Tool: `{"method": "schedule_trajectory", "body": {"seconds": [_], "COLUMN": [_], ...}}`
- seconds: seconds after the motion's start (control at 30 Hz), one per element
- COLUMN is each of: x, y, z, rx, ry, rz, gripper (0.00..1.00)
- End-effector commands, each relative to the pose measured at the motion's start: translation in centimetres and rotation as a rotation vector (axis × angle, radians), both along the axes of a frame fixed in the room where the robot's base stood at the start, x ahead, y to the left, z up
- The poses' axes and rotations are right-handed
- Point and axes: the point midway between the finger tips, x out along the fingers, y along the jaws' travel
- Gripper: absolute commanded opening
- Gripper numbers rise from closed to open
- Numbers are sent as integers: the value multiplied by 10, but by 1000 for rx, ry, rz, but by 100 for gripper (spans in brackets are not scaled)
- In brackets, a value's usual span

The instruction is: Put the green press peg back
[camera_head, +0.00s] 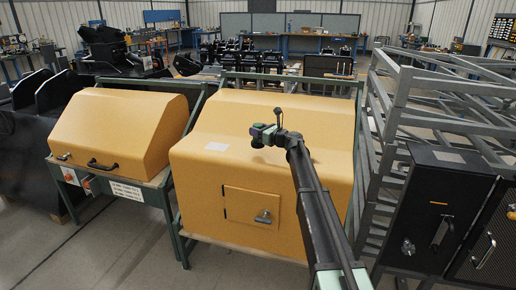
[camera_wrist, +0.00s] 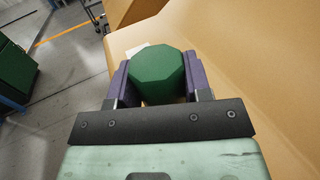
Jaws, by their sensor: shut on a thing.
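The green press peg (camera_wrist: 156,74) shows in the wrist view as a dark green, many-sided block. My gripper (camera_wrist: 157,66) is shut on it, with a purple finger against each side. In the head view my gripper (camera_head: 261,136) is at the end of my raised arm, in front of the large yellow cover. The peg is too small there to make out clearly. The peg's underside is hidden in the wrist view. I cannot make out a seat or hole for the peg in either view.
The large yellow cover (camera_head: 285,171) on a green frame has a small hatch and handle. A smaller yellow cover (camera_head: 124,125) stands left. A grey metal rack (camera_head: 440,100) and black cabinet (camera_head: 436,205) stand right.

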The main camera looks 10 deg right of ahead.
Motion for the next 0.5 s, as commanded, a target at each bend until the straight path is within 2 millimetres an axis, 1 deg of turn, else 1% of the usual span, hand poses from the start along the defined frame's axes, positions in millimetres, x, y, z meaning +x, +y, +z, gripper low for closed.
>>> {"method": "schedule_trajectory", "body": {"seconds": [0.1, 0.2, 0.33, 0.5], "x": [0, 0, 0, 0], "y": [0, 0, 0, 0], "z": [-26, -41, -36, -38], "rx": [0, 0, 0, 0], "ry": [0, 0, 0, 0], "rz": [0, 0, 0, 0], "gripper": [15, 15, 15, 15]}}
